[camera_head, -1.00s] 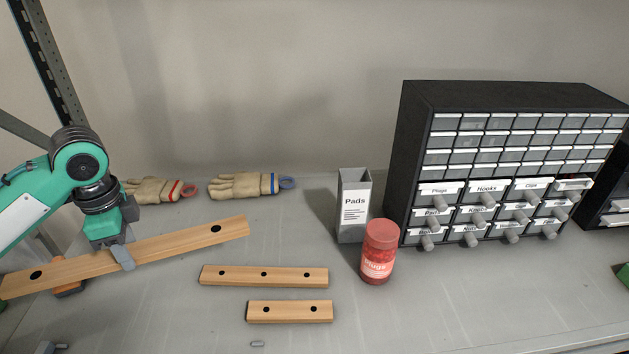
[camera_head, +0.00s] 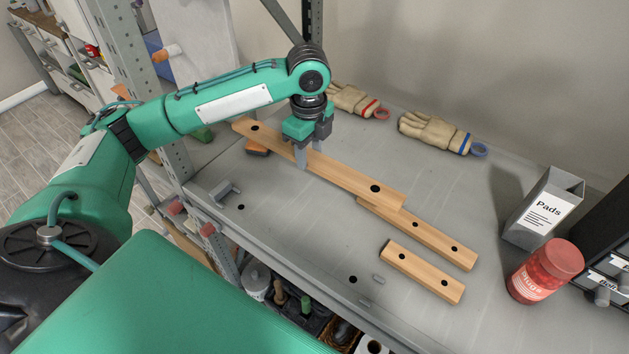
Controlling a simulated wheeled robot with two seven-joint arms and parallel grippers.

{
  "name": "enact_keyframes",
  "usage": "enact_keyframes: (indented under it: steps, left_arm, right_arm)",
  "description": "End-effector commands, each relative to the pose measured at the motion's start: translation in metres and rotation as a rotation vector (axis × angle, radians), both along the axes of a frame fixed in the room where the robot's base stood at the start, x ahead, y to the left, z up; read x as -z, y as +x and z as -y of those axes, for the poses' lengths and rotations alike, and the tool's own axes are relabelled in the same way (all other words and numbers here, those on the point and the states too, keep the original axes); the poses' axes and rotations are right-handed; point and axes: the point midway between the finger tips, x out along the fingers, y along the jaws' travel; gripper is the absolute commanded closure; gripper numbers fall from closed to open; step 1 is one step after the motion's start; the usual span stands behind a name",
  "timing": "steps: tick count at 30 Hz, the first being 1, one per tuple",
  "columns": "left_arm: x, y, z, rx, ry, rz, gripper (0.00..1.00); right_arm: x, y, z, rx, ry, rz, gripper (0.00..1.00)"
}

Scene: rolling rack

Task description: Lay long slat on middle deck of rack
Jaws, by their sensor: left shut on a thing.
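The long slat (camera_head: 345,178) is a pale wooden strip with a dark hole near each end. My left gripper (camera_head: 308,160) is shut on it, left of its middle, with the fingers pointing down. The slat is held over the grey deck (camera_head: 270,220); how high is hard to tell. Its right end covers part of a medium slat (camera_head: 430,238) in the picture; I cannot tell if they touch. A short slat (camera_head: 422,272) lies nearer the front. My right gripper is not in view.
Two work gloves (camera_head: 430,132) lie along the back. A grey clamp-like piece (camera_head: 223,192) lies near the left front edge. Metal uprights (camera_head: 312,25) stand at back and left. Bins sit below the deck.

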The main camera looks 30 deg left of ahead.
Motion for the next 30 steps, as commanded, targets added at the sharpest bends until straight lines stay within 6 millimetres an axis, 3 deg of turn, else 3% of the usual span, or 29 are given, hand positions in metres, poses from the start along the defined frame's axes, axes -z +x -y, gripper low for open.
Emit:
enact_keyframes:
  steps: [6,9,17,24,30]
  left_arm:
    - [0.053,-0.001,0.0,-0.001,0.0,-0.004,0.88]
    - [0.07,-0.001,0.0,0.0,0.0,-0.001,0.88]
    - [0.091,-0.001,0.0,-0.001,0.0,-0.001,0.88]
    - [0.124,-0.001,0.0,-0.001,0.0,-0.001,0.88]
    - [0.126,0.0,0.0,0.0,0.0,0.002,0.88]
  right_arm:
    - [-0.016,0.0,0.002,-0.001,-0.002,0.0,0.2]
    - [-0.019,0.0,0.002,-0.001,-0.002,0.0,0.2]
    - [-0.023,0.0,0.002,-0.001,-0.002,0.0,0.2]
    - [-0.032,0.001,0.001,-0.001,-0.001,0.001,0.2]
    - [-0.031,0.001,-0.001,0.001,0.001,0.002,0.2]
